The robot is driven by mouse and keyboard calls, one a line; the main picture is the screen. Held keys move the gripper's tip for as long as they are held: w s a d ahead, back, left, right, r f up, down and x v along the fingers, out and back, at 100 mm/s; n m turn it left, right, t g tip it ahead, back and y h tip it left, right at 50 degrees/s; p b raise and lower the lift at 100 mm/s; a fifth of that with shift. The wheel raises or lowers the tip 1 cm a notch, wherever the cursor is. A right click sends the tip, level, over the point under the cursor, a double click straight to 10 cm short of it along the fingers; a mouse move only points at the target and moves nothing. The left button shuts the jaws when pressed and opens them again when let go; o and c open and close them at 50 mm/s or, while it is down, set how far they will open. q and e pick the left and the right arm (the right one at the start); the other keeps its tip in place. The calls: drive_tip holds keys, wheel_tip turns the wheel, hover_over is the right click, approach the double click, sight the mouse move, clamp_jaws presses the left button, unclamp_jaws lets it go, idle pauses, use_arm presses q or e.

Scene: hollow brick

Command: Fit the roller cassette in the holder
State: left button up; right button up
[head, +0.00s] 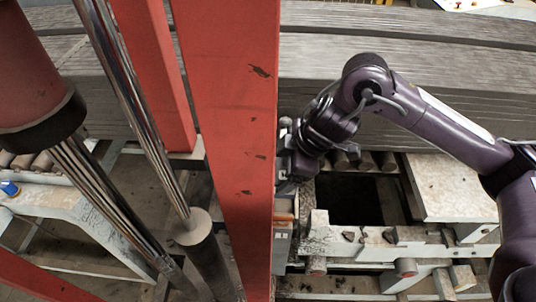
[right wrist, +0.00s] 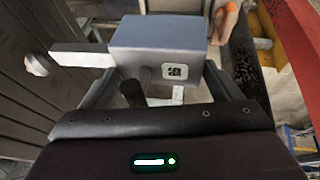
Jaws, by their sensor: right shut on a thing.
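The roller cassette (right wrist: 158,38) fills the upper middle of the right wrist view as a grey box with a black-and-white code label. A pale bar with a round knob sticks out to its left. My right gripper (right wrist: 160,82) is shut on the cassette, with its dark fingers on either side of the box. In the head view my right gripper (head: 287,165) is mostly hidden behind a red post, and I cannot make out the cassette there. I cannot clearly tell which part is the holder. My left gripper is not in view.
The red post (head: 232,150) stands close beside my right gripper. A steel cylinder and rods (head: 95,185) fill the left. A dark opening (head: 345,198) and a pale metal frame (head: 375,245) lie below my right arm. Long grey beams (head: 400,60) cross behind.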

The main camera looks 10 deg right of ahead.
drive_tip(key=shift+w+a, duration=0.2)
drive_tip(key=shift+a, duration=0.05)
drive_tip(key=shift+f, duration=0.2)
drive_tip(key=shift+s+d+f+b, duration=0.2)
drive_tip(key=shift+d+f+b, duration=0.05)
drive_tip(key=shift+f+b, duration=0.25)
wheel_tip(320, 180, down, 3)
drive_tip(key=b, duration=0.3)
drive_tip(key=shift+w+f+b, duration=0.1)
drive_tip(key=shift+f+b, duration=0.35)
drive_tip(key=shift+f, duration=0.05)
drive_tip(key=shift+r, duration=0.15)
drive_tip(key=shift+f, duration=0.2)
